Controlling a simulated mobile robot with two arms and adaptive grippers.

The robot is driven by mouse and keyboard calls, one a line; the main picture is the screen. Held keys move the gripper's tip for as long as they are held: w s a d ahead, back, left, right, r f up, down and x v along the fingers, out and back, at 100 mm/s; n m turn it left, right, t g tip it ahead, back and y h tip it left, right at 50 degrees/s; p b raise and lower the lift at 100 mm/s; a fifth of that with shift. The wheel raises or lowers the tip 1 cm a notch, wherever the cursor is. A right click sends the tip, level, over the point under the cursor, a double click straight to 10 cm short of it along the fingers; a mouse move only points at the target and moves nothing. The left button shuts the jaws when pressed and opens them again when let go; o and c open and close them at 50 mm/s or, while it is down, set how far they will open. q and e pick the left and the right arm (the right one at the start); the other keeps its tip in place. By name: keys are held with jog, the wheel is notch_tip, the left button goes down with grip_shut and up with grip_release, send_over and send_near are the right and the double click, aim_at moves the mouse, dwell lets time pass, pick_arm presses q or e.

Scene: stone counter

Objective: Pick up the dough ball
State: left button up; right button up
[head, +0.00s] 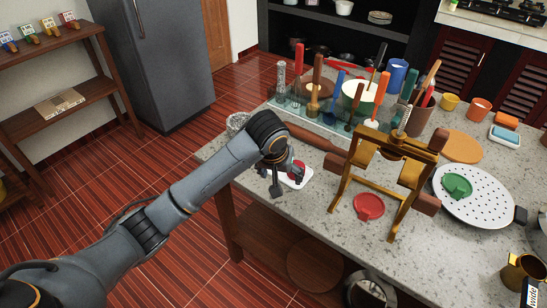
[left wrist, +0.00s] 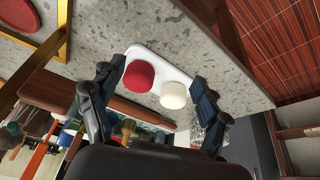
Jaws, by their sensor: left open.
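A white tray (left wrist: 152,54) lies on the stone counter and holds two short rounded lumps, one red (left wrist: 139,76) and one cream-white (left wrist: 173,95). The cream-white lump looks most like a dough ball; I cannot tell for certain which is meant. My left gripper (left wrist: 158,74) is open, with one finger on each side of the pair in the left wrist view. No contact with either shows. My right gripper is not in view.
A wooden press frame (head: 392,148) stands right of the tray, with a red disc (head: 369,206) under it. A rolling pin (head: 315,138) and a rack of upright tools (head: 312,108) are behind. A perforated white plate (head: 474,205) lies further right. The counter's left edge is close.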

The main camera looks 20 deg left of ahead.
pick_arm(q)
jog(key=w+a+r+n+y, duration=0.1)
jog(key=w+a+r+n, duration=0.2)
jog(key=w+a+r, duration=0.35)
jog(key=x, duration=0.4)
jog(key=d+x, duration=0.1)
jog(key=x, duration=0.1)
jog(key=shift+w+d+f+p, duration=0.1)
jog(key=shift+w+f+p, duration=0.15)
jog(key=shift+w, duration=0.3)
jog(key=shift+y, duration=0.3)
jog(key=shift+d+p+x, duration=0.15)
jog(key=shift+p+x, duration=0.1)
jog(key=shift+x, duration=1.1)
jog(key=shift+d+p+x, duration=0.15)
jog(key=shift+p+x, duration=0.05)
jog(key=shift+x, duration=1.15)
jog(key=c, duration=1.3)
jog(key=shift+o, duration=0.2)
